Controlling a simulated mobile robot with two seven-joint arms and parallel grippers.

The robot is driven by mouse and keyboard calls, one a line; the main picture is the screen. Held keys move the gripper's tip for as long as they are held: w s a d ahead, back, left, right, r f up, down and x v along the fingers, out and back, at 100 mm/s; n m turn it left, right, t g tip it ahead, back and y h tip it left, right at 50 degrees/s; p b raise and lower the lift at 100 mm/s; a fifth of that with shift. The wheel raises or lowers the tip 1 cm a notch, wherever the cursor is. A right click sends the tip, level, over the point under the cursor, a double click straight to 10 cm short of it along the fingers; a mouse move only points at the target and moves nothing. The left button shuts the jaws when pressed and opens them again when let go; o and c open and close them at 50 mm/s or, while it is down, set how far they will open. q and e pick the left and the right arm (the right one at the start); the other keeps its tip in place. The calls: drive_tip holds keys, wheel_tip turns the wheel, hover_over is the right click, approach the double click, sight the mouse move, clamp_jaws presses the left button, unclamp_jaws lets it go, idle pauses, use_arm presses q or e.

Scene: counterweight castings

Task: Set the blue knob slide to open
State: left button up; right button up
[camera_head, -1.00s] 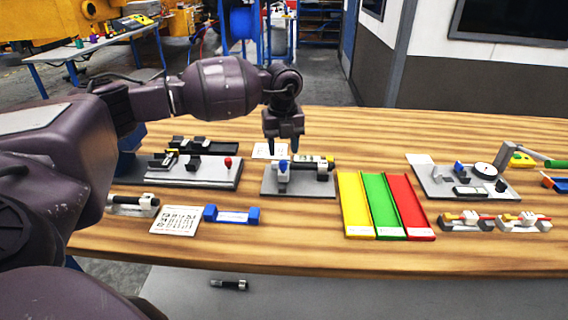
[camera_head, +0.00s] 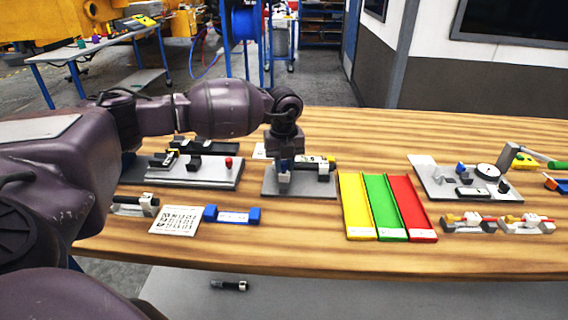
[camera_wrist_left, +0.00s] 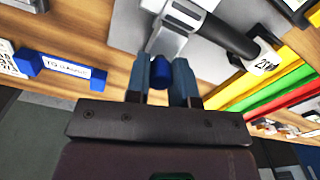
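The blue knob (camera_wrist_left: 160,70) sits on a light metal slide block (camera_wrist_left: 165,36) on a grey plate (camera_head: 270,188) near the middle of the bench. My left gripper (camera_head: 284,168) points down at this plate and hides most of the knob in the head view. In the left wrist view my left gripper (camera_wrist_left: 161,80) has one finger on each side of the knob, with no clear gap, so it looks shut on it. My right gripper is not in view.
Left of the plate stands another fixture with a red knob (camera_head: 228,162). In front are a printed card (camera_head: 179,220) and a blue-ended holder (camera_head: 232,215). Yellow, green and red trays (camera_head: 388,206) lie to the right. The bench front between holder and trays is clear.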

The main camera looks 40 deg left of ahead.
use_arm(q)
clamp_jaws()
